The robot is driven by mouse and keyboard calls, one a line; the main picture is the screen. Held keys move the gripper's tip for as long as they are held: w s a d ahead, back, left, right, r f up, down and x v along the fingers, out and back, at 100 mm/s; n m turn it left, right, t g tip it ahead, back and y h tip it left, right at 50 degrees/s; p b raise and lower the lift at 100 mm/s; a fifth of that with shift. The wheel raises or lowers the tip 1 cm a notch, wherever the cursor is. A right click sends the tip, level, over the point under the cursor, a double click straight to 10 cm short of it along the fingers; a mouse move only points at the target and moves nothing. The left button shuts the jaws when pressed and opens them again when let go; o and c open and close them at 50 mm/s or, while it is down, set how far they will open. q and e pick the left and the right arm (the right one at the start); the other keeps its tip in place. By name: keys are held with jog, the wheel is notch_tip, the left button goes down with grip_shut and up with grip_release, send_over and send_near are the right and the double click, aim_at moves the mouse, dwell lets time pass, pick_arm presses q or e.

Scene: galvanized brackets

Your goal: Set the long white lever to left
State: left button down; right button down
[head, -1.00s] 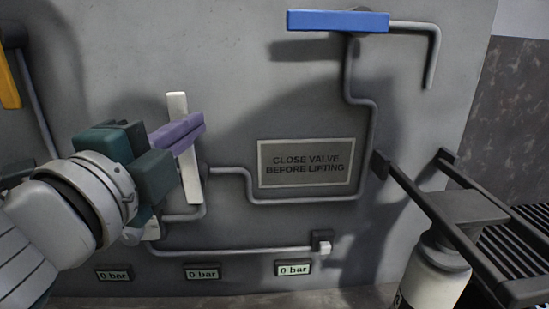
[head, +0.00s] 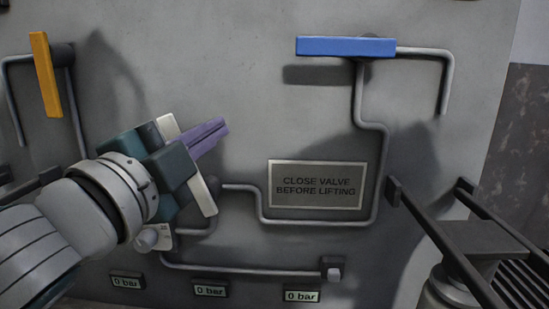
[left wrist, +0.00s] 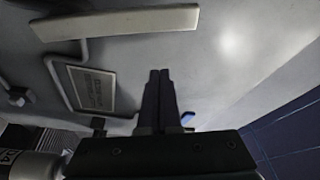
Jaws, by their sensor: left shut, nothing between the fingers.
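The long white lever (head: 204,195) is on the grey panel in the left half of the head view. It leans, its upper end to the left and its lower end to the right. My left gripper (head: 222,127) is shut and empty. Its purple fingers cross in front of the lever's upper part and point right. The gripper hides the lever's middle; I cannot tell whether they touch. In the left wrist view the shut fingers (left wrist: 158,76) point up, and a long pale bar (left wrist: 115,22), apparently the lever, lies beyond them. My right gripper is not in view.
An orange lever (head: 45,75) hangs at upper left, a blue lever (head: 345,47) lies level at upper right. A sign (head: 317,185), pipes and a small white knob (head: 148,238) are nearby. Gauges (head: 210,290) line the bottom. Dark rails (head: 440,240) jut out at right.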

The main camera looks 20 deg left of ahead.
pick_arm(q)
jog(key=s+f+b, duration=0.1)
jog(key=s+b, duration=0.1)
jog(key=s, duration=0.7)
jog(key=shift+s+a+f, duration=0.15)
jog(key=shift+s+a, duration=0.15)
jog(key=shift+a, duration=0.1)
